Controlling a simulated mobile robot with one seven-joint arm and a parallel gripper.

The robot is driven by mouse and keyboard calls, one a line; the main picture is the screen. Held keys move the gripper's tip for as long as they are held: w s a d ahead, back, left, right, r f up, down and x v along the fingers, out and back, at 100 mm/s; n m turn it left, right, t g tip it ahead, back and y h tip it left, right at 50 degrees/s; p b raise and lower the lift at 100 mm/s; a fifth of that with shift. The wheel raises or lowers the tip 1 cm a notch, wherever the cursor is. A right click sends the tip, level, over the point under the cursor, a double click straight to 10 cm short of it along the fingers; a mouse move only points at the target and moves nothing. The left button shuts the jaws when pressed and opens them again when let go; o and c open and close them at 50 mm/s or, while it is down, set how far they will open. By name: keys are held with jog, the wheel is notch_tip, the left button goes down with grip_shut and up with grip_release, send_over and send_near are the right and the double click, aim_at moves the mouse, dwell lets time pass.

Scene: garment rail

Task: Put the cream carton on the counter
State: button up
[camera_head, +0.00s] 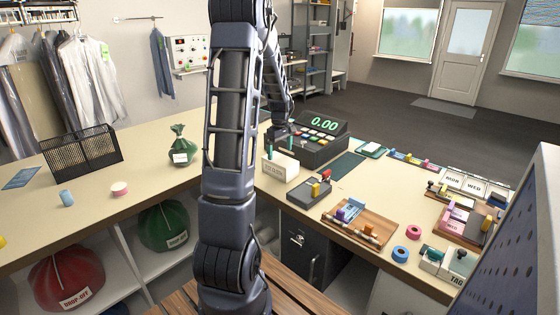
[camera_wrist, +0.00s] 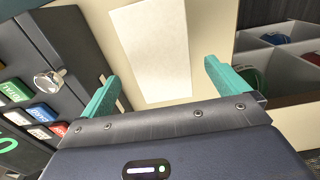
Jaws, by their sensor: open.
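The cream carton (camera_head: 281,166) is a small pale box with lettering on its front. My gripper (camera_wrist: 161,72) is open, with one teal finger on either side of the carton's near end in the picture. Nothing shows between the fingers as held. In the head view my gripper is small and partly hidden, close above the carton, and contact cannot be told.
The cash register (camera_head: 315,143) stands close on the carton's right. A card terminal (camera_head: 309,190) and a wooden tray (camera_head: 359,224) lie in front. A green tied bag (camera_head: 183,148) and a black wire basket (camera_head: 82,152) stand on the left counter.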

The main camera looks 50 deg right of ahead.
aim_at(280, 159)
jog(key=shift+r, duration=1.85)
jog(key=w+a+r+t, duration=0.15)
jog(key=a+r, duration=0.25)
jog(key=a, duration=0.5)
jog(key=w+a+r+h, duration=0.1)
jog(key=w+a+r, duration=0.25)
jog(key=a, duration=0.55)
jog(key=w+a+r, duration=0.2)
jog(key=a+r, duration=0.3)
jog(key=a, duration=0.5)
jog(key=s+a+t, duration=0.1)
jog(key=s+a, duration=0.3)
jog(key=a, duration=0.3)
jog(key=s+a+r+t, duration=0.1)
jog(key=s+a, duration=0.3)
jog(key=a, duration=0.4)
jog(key=s+a+t+y, duration=0.1)
jog(key=s+a, duration=0.4)
jog(key=a, duration=0.2)
jog(key=shift+a+r, duration=0.3)
jog(key=shift+r, duration=0.05)
